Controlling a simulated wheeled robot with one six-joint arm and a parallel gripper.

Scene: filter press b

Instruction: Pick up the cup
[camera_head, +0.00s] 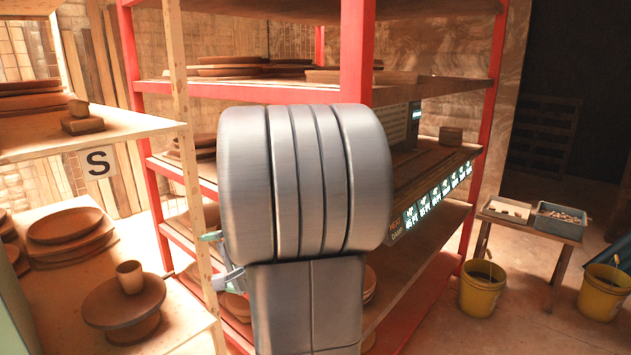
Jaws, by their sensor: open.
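A small clay-coloured cup (130,277) stands upright at the lower left, on a round brown dish on a pedestal (122,312). My gripper (214,260) shows in part at the left edge of my large grey arm link, with its fingers pointing left. It is open, with nothing seen between the fingers. It is to the right of the cup and apart from it. Most of the gripper's body is hidden behind the arm link.
The cup's pedestal is on a wooden shelf (185,325) with stacked plates (66,228) behind it. A wooden post (185,110) rises near my gripper. A red rack (358,60) stands behind my arm. Yellow buckets (483,288) and a small table (505,220) are at the right.

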